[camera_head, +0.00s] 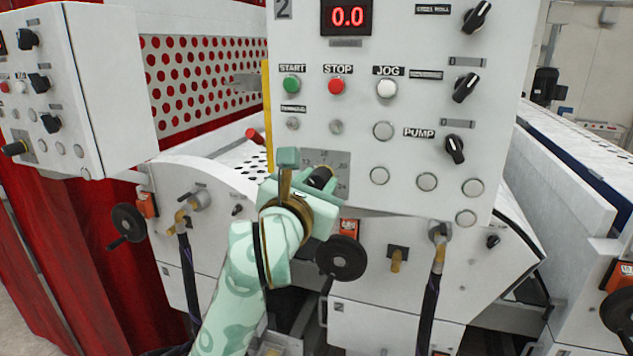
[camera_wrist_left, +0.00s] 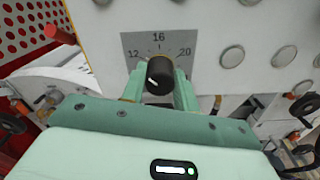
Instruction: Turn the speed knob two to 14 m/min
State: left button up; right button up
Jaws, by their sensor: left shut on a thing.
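The speed knob two (camera_wrist_left: 159,76) is a black cylinder with a white pointer line, in front of a grey dial plate (camera_wrist_left: 158,43) that reads 12, 16 and 20 in the left wrist view. In the head view the knob (camera_head: 319,177) is partly hidden by my gripper at the lower left of the panel marked 2. My left gripper (camera_head: 303,172) is shut on the knob; its green fingers (camera_wrist_left: 159,88) stand on both sides of it. The white line points toward the lower left in the wrist view. The digital display (camera_head: 347,17) reads 0.0. My right gripper is not in view.
The white control panel (camera_head: 300,80) carries a green START button (camera_head: 291,84), a red STOP button (camera_head: 336,85), a white JOG button (camera_head: 387,88) and black selector knobs. A black handwheel (camera_head: 341,258) is below my gripper. A second panel (camera_head: 110,80) stands at the left.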

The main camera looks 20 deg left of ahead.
pick_arm(q)
jog(key=shift+m+p, duration=0.75)
jog(key=shift+m, duration=0.95)
jog(key=o, duration=1)
jog(key=shift+c, duration=0.2)
jog(key=shift+w, duration=0.15)
